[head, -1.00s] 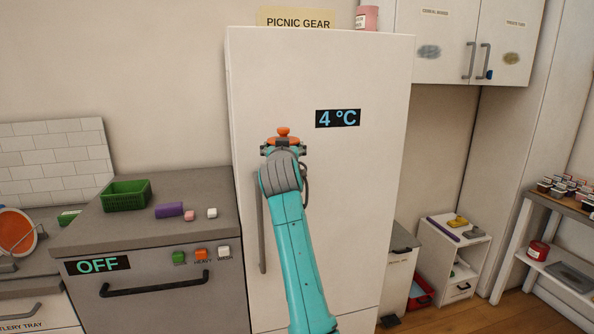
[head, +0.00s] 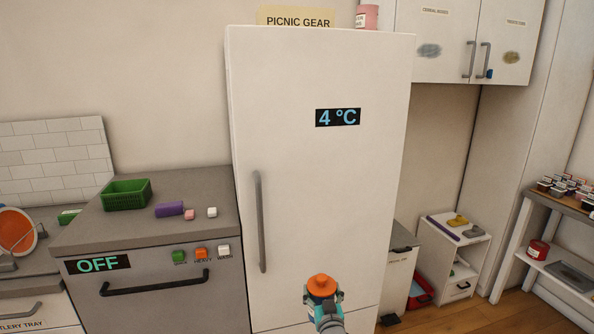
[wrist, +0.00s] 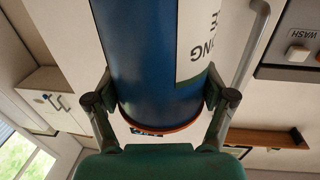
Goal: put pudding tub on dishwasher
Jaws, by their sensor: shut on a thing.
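The pudding tub is a blue cylinder with a white label and an orange rim (wrist: 140,55), upside down in the wrist view, the visible lettering ending in "ING". My gripper (wrist: 163,98) is shut on it, one finger on each side. In the head view my gripper (head: 323,297) is low in front of the fridge, with an orange knobbed top (head: 320,284) showing above it; the blue body is hidden there. The dishwasher (head: 120,245) is the grey unit at left, with an "OFF" display, a dark handle and green, orange and white buttons.

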